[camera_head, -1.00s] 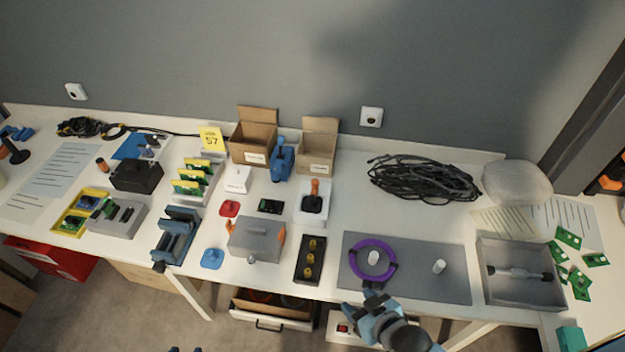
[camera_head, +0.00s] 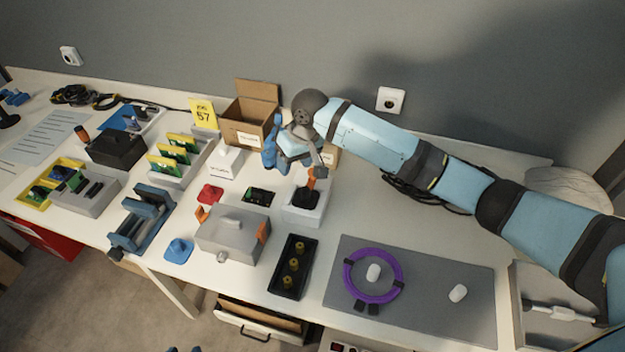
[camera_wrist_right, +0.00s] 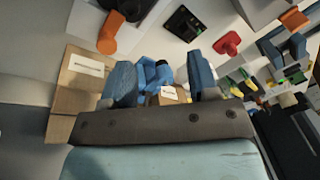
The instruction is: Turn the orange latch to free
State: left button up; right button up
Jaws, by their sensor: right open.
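A grey box (camera_head: 233,237) on the table has an orange latch on its left end (camera_head: 202,213) and another orange latch on its right end (camera_head: 263,232). My right gripper (camera_head: 316,165) is above and behind this box, close to an orange-handled lever (camera_head: 311,182) on a black base. In the right wrist view its fingers (camera_wrist_right: 162,80) are apart with nothing gripped; a blue device (camera_wrist_right: 155,72) shows beyond them. The lever's orange handle (camera_wrist_right: 107,34) is outside the fingers there. Two small dark tips at the bottom edge may be my left gripper (camera_head: 185,350).
Cartons (camera_head: 246,120) stand at the back, one largely hidden by my right arm. A black tray (camera_head: 292,266) is right of the grey box. A purple ring (camera_head: 401,284) lies on a grey mat (camera_head: 440,280). A blue clamp-like fixture (camera_head: 142,220) stands at left.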

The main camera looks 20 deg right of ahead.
notch_tip(320, 180, up, 6)
jog(key=m+g+h+b, duration=0.1)
jog(key=h+b, duration=0.1)
send_over(311, 178)
jog(key=f, duration=0.4)
jog(key=f+b, duration=0.1)
jog(key=f, duration=0.6)
jog(key=shift+w+d+f+b, duration=0.15)
jog(key=shift+d+f+b, duration=0.15)
jog(key=shift+f, duration=0.85)
jog(key=c, duration=0.9)
